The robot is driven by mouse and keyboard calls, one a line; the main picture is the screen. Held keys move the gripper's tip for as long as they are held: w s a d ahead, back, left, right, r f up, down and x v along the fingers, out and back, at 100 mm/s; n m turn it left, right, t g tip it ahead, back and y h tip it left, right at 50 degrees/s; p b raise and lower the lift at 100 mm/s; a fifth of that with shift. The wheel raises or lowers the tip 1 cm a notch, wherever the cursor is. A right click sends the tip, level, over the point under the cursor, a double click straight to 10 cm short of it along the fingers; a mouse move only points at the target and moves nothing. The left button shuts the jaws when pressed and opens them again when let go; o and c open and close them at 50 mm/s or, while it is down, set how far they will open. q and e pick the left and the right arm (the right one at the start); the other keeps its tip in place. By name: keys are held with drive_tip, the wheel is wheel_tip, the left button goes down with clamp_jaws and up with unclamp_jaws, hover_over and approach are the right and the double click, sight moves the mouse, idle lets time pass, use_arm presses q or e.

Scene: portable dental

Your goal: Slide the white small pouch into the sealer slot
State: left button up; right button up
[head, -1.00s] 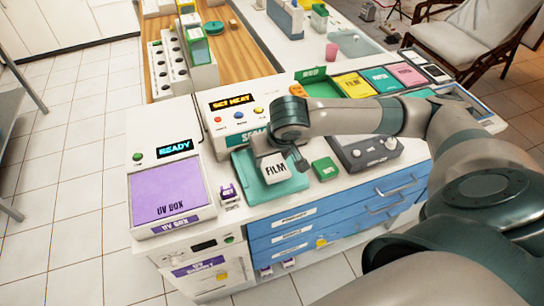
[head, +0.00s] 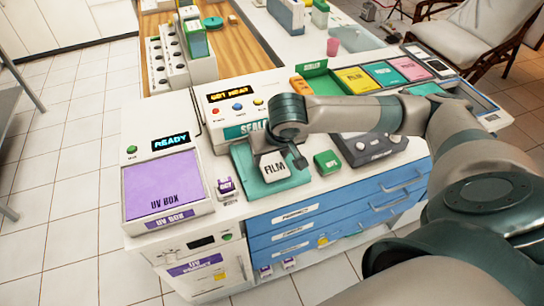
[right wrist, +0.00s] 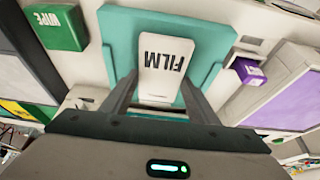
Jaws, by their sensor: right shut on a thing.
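The white small pouch (head: 275,169), marked FILM, is between the fingers of my right gripper (head: 277,160), which is shut on it. In the right wrist view the pouch (right wrist: 160,55) sticks out past the fingertips (right wrist: 157,98) over a teal tray (right wrist: 215,45). In the head view the teal tray (head: 243,163) sits at the front of the sealer (head: 238,107), a white unit with a lit display. The slot itself cannot be made out. I cannot tell whether the pouch touches the tray. My left gripper is not in view.
A green WIPE box (head: 327,162) stands right of the tray, with a grey control unit (head: 366,148) beyond. A small purple box (head: 226,186) and the UV box (head: 162,187) are to the left. Coloured trays (head: 357,80) line the back right.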

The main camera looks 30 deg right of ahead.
drive_tip(key=shift+w+d+p, duration=0.2)
drive_tip(key=shift+w+p, duration=0.1)
drive_tip(key=shift+w, duration=0.55)
drive_tip(key=shift+w+d+p, duration=0.2)
drive_tip(key=shift+w+p, duration=0.1)
drive_tip(key=shift+w, duration=0.55)
drive_tip(key=shift+f+p, duration=0.1)
drive_tip(key=shift+p, duration=0.5)
drive_tip(key=o, duration=1.1)
drive_tip(key=shift+o, duration=0.2)
drive_tip(key=b+v, duration=0.1)
drive_tip(key=v, duration=1.6)
drive_tip(key=shift+s, duration=0.2)
